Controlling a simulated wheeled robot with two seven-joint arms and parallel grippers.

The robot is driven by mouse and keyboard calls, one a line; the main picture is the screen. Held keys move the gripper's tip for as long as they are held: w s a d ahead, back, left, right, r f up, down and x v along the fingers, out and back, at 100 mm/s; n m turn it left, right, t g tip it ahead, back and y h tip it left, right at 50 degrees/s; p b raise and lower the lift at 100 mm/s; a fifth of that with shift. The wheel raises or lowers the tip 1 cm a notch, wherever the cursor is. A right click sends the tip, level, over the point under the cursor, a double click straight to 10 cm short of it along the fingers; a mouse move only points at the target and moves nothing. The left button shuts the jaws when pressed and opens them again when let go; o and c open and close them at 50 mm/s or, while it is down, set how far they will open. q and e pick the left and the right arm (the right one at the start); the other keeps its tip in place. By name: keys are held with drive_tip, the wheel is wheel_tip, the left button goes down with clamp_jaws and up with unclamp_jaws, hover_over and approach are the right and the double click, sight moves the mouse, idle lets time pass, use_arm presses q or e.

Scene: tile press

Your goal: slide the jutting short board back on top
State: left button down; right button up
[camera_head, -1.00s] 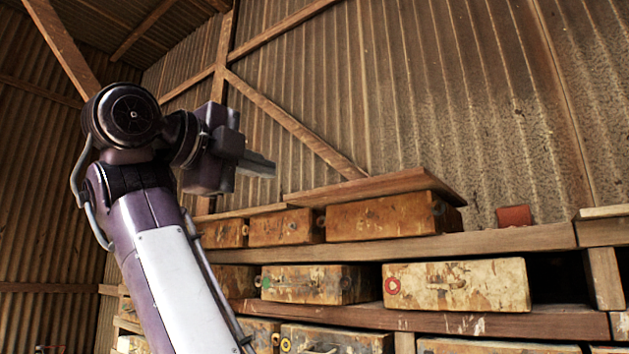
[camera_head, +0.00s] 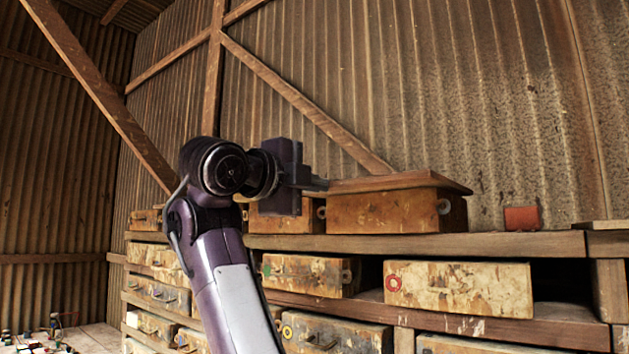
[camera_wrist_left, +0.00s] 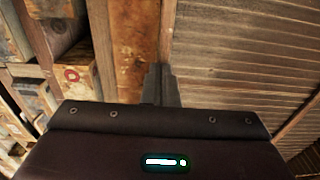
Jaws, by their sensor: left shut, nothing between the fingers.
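The short board (camera_head: 400,182) lies flat on top of the long worn wooden box (camera_head: 385,212) at the top of the shelving. Its right end slightly overhangs the box; its left end is partly hidden by my gripper. My left gripper (camera_head: 320,185) is shut and empty, with its fingertips at the board's left end. Whether they touch it I cannot tell. In the left wrist view the shut fingers (camera_wrist_left: 160,83) point toward the box's top edge. My right gripper is not in view.
Several worn drawers sit in the shelving below, one with a red ring (camera_head: 458,288). A small red block (camera_head: 521,218) stands on the top ledge at right. A corrugated wall (camera_head: 450,90) with a diagonal brace rises behind. Small items lie at lower left.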

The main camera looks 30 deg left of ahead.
sight(336, 188)
use_arm(q)
drive_tip(key=w, duration=0.3)
drive_tip(key=w+d+p, duration=0.1)
drive_tip(key=w, duration=0.1)
drive_tip(key=shift+w, duration=0.45)
drive_tip(key=shift+s+d, duration=0.1)
